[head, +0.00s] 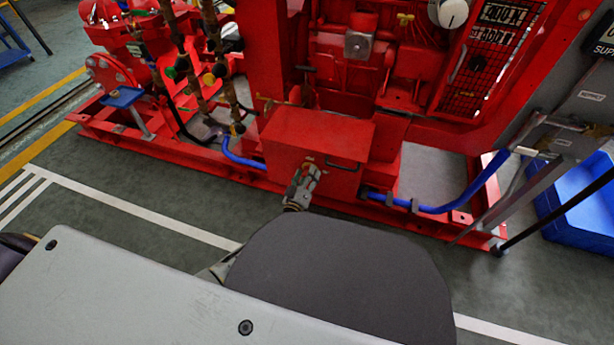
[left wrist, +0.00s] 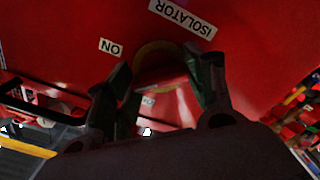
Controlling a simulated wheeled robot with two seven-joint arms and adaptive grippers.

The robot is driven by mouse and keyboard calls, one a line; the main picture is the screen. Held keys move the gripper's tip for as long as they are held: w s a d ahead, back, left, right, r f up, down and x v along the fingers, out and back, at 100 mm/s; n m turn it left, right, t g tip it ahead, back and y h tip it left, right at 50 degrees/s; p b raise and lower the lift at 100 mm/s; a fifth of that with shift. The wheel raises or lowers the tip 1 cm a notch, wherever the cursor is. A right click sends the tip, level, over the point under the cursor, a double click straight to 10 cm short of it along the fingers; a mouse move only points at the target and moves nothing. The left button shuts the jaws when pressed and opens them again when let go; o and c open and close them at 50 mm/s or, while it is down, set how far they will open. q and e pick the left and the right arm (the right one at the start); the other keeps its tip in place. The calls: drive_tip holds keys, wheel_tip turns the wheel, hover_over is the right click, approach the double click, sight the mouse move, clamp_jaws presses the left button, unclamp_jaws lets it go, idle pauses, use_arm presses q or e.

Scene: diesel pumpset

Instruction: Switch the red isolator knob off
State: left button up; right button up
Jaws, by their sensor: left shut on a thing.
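The red isolator knob (left wrist: 160,72) shows in the left wrist view, with a yellowish ring behind it, on a red panel (left wrist: 255,45). An "ISOLATOR" label (left wrist: 183,17) and an "ON" label (left wrist: 111,47) are beside it, upside down in this view. A small pale label below the knob is partly hidden and unreadable. My left gripper (left wrist: 162,78) has one finger on each side of the knob and is shut on it. In the head view my left gripper (head: 302,182) is at the front of a red box (head: 318,140); the knob is mostly hidden there. My right gripper is not in view.
The box stands on the red base frame of the pumpset (head: 140,140). A black handle (head: 343,163) and blue hoses (head: 440,208) are near the gripper. A blue crate (head: 580,215) is at the right. Grey floor with white lines (head: 130,210) is open at the left.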

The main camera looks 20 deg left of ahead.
use_arm(q)
drive_tip(key=shift+n+b, duration=0.3)
drive_tip(key=shift+n, duration=4.2)
drive_tip(key=shift+f, duration=0.1)
drive_tip(key=o, duration=1)
drive_tip(key=shift+s, duration=0.2)
drive_tip(key=s, duration=1.1)
drive_tip(key=shift+s+a, duration=0.25)
